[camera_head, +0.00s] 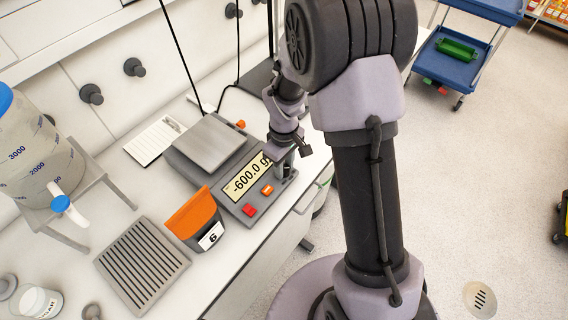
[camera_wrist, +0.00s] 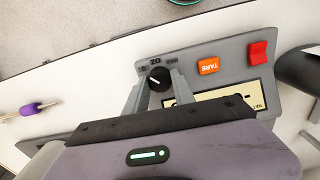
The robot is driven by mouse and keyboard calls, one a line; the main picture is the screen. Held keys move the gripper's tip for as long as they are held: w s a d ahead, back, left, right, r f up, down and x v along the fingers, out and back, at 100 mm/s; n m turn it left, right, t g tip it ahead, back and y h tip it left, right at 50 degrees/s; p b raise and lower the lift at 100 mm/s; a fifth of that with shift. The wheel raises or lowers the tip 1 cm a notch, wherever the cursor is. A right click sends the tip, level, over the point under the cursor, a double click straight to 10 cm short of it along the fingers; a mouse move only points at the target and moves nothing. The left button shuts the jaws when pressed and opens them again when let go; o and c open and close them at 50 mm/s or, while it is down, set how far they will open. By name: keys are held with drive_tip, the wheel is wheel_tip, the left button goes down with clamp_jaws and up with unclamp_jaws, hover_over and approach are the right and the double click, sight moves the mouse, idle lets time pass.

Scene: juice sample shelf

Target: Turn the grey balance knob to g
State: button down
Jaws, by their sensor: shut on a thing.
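The grey balance (camera_head: 236,206) stands on the bench with an empty-looking pan (camera_head: 209,142). In the wrist view the knob (camera_wrist: 158,78) is a dark round dial with a white pointer mark on the balance panel (camera_wrist: 232,82). An upside-down "oz" label sits beyond it, with small labels on either side too blurred to read surely. My gripper (camera_wrist: 157,84) is shut on the knob, one finger on each side. In the head view my gripper (camera_head: 283,158) is at the panel's right end and hides the knob.
An orange-topped container marked 6 (camera_head: 196,221) stands close to the balance's front left. A slotted grey tray (camera_head: 143,263), a notepad (camera_head: 154,141) and a clear dispenser (camera_head: 35,150) share the bench. Orange TARE (camera_wrist: 208,66) and red (camera_wrist: 257,51) buttons lie beside the knob.

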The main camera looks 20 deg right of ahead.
drive_tip(key=shift+n, duration=0.3)
idle(0.4)
drive_tip(key=c, duration=1.3)
unclamp_jaws()
drive_tip(key=shift+c, duration=0.2)
wheel_tip(320, 180, up, 18)
drive_tip(key=p, duration=0.5)
drive_tip(key=shift+f, duration=0.25)
